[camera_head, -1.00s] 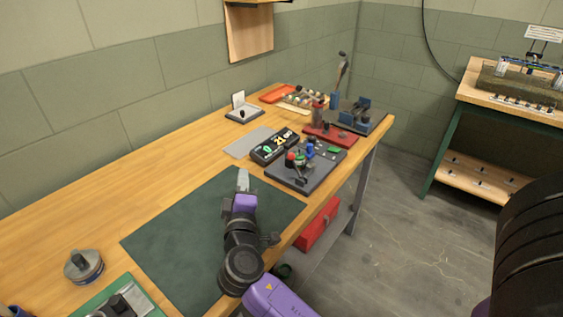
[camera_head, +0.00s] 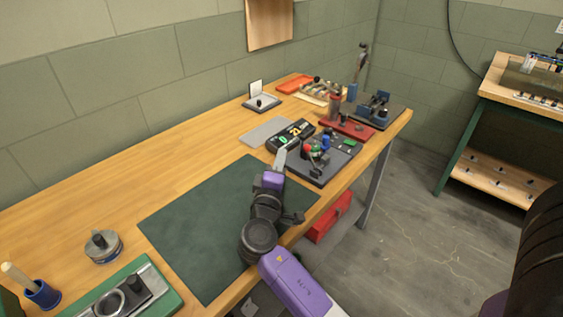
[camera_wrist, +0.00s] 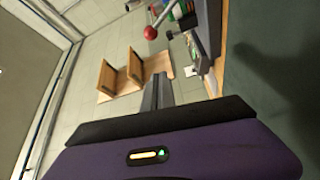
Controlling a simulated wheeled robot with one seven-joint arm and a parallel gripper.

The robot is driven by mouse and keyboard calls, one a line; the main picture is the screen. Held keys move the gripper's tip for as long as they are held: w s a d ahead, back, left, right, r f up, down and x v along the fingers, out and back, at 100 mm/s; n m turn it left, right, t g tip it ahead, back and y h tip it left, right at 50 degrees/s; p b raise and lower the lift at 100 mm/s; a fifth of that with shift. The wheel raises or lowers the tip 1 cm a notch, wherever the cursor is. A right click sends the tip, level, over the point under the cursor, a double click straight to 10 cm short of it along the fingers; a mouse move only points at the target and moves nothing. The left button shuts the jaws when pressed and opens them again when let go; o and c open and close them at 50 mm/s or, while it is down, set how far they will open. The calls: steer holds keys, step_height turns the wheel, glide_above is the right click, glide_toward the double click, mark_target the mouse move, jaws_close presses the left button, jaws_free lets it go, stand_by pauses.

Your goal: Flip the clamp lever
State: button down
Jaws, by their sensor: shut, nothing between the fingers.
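A lever with a red ball knob (camera_head: 308,149) stands on the dark fixture plate (camera_head: 322,176), at the plate's near left part. I cannot tell for sure that it is the clamp lever. In the wrist view the red ball (camera_wrist: 150,33) sits on a thin rod above and slightly left of my fingers. My gripper (camera_head: 281,157) is shut and empty, above the end of the green mat and just left of the fixture plate. In the wrist view my gripper (camera_wrist: 158,92) shows its fingers together, apart from the knob.
A dark box with a lit display (camera_head: 291,134) lies behind the plate. A red base (camera_head: 346,129) and a blue vise-like device (camera_head: 376,108) stand farther right. The green mat (camera_head: 215,225) is bare. A flanged metal part (camera_head: 103,246) and a green-based fixture (camera_head: 165,298) lie at near left.

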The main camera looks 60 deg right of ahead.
mark_target(310, 157)
steer(key=s+d+p, duration=0.2)
steer(key=d, duration=0.3)
steer(key=shift+s+d, duration=0.15)
steer(key=shift+d, duration=0.15)
steer(key=shift+f+b, duration=0.15)
steer(key=shift+b, duration=0.4)
steer(key=shift+s+m+b, duration=0.1)
steer(key=shift+m+b, duration=0.2)
